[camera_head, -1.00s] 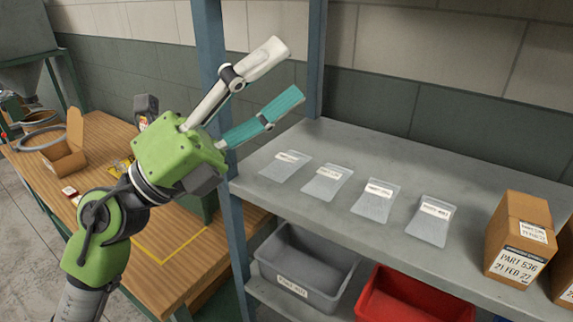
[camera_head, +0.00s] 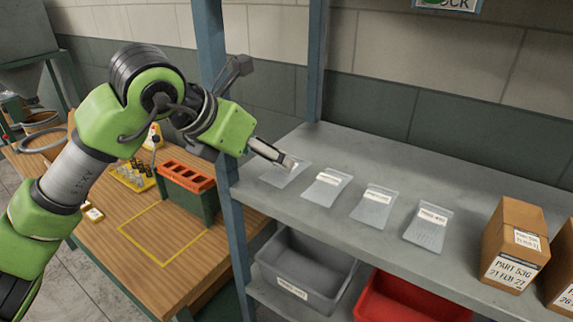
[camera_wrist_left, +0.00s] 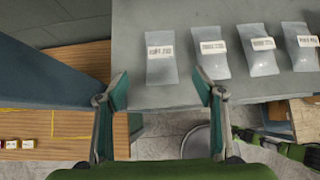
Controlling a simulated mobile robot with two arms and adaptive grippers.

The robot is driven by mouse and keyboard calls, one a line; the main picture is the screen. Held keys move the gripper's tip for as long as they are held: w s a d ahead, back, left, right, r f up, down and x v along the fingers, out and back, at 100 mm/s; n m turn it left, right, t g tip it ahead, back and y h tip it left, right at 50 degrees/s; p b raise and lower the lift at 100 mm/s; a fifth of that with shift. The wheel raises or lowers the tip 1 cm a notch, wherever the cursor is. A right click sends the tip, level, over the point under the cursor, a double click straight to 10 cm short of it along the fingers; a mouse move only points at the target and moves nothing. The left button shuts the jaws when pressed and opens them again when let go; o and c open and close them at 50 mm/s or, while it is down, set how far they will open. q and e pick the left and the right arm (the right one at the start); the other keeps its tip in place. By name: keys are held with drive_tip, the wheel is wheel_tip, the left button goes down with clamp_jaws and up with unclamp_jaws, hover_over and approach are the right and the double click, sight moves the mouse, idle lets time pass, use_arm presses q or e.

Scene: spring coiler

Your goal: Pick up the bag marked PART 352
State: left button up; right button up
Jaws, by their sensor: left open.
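Several flat clear bags with white labels lie in a row on the grey shelf (camera_head: 330,228). The leftmost bag (camera_head: 284,176) is partly covered by my left gripper (camera_head: 280,160) in the head view. The other bags (camera_head: 326,189), (camera_head: 374,208) and (camera_head: 428,228) lie to its right. Their print is too small to read surely. In the left wrist view my left gripper (camera_wrist_left: 160,76) is open and empty, its teal fingers spread to either side of the leftmost bag (camera_wrist_left: 161,66). The fingers appear above the shelf's front edge, not gripping the bag.
Cardboard boxes (camera_head: 514,243) stand at the shelf's right end. A blue upright post (camera_head: 237,215) stands left of the bags. Below are a grey bin (camera_head: 305,270) and a red bin (camera_head: 410,300). A wooden table (camera_head: 150,270) with an orange-topped green box (camera_head: 187,188) is left.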

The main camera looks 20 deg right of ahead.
sight(272, 180)
use_arm(q)
drive_tip(key=p+x, duration=0.1)
drive_tip(key=x, duration=0.2)
drive_tip(key=shift+w+d+f, duration=0.1)
drive_tip(key=shift+d+f, duration=0.05)
drive_tip(key=shift+d, duration=0.05)
drive_tip(key=p+x, duration=0.2)
drive_tip(key=x, duration=0.3)
drive_tip(key=shift+w+d+f, duration=0.15)
drive_tip(key=shift+d+f, duration=0.15)
drive_tip(key=shift+a, duration=0.1)
drive_tip(key=c, duration=1.3)
